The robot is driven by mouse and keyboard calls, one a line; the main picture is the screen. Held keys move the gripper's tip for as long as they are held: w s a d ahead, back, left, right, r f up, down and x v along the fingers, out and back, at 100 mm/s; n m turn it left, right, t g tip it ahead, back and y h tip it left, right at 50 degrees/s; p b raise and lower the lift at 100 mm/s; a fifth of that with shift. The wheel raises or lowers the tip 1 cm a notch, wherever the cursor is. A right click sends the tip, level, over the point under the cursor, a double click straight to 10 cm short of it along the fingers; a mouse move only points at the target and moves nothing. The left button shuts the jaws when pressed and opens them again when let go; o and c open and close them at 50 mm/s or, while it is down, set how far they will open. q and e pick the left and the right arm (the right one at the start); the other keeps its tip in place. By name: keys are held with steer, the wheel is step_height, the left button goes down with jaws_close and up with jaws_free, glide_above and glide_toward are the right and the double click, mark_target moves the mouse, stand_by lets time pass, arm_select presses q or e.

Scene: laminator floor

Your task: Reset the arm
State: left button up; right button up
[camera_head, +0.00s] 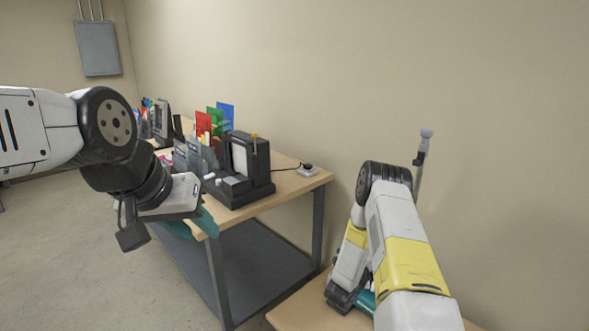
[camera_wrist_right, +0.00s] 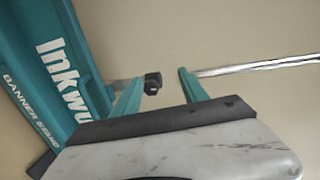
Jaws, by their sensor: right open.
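My left arm comes in from the left in the head view. Its gripper (camera_head: 190,227) hangs at the near corner of the long workbench, with teal fingers partly hidden by the wrist; its opening is unclear. My right arm reaches up from the bottom right and hides its own gripper there. In the right wrist view the right gripper (camera_wrist_right: 160,87) is open, its two teal fingers apart. A teal banner stand (camera_wrist_right: 65,75) with white lettering lies alongside it. A shiny metal pole (camera_wrist_right: 255,66) runs right from near the fingertips, and a small black end piece (camera_wrist_right: 153,82) shows between the fingers.
The wooden workbench (camera_head: 287,189) holds a dark machine (camera_head: 245,165) and coloured cards (camera_head: 225,117). A second wooden table (camera_head: 300,309) lies under my right arm. A grey upright post (camera_head: 421,155) stands behind that arm near the wall. The floor at left is clear.

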steer(key=w+a+r+n+y, duration=0.3)
steer(key=r, duration=0.5)
steer(key=w+a+r+n+y, duration=0.3)
steer(key=w+r, duration=0.1)
steer(key=r, duration=0.3)
steer(key=s+a+r+n+y, duration=0.3)
steer(key=s+a+r+n, duration=0.25)
steer(key=r, duration=0.35)
steer(key=s+a+r+n+y, duration=0.4)
steer(key=s+a+r+n, duration=0.15)
steer(key=r, duration=0.35)
steer(key=s+r+n+g, duration=0.1)
steer(key=s+n+g, duration=0.1)
steer(key=s, duration=0.7)
steer(key=s+a+r+n+g, duration=0.1)
steer(key=s+n, duration=0.4)
steer(key=s, duration=0.5)
steer(key=s+a+r+n+g+y, duration=0.1)
steer(key=s+n+g, duration=0.1)
steer(key=s, duration=0.8)
steer(key=shift+r+n+g, duration=0.3)
steer(key=shift+r+n, duration=0.1)
steer(key=shift+n, duration=0.3)
steer(key=shift+a, duration=0.1)
steer(key=shift+c, duration=0.2)
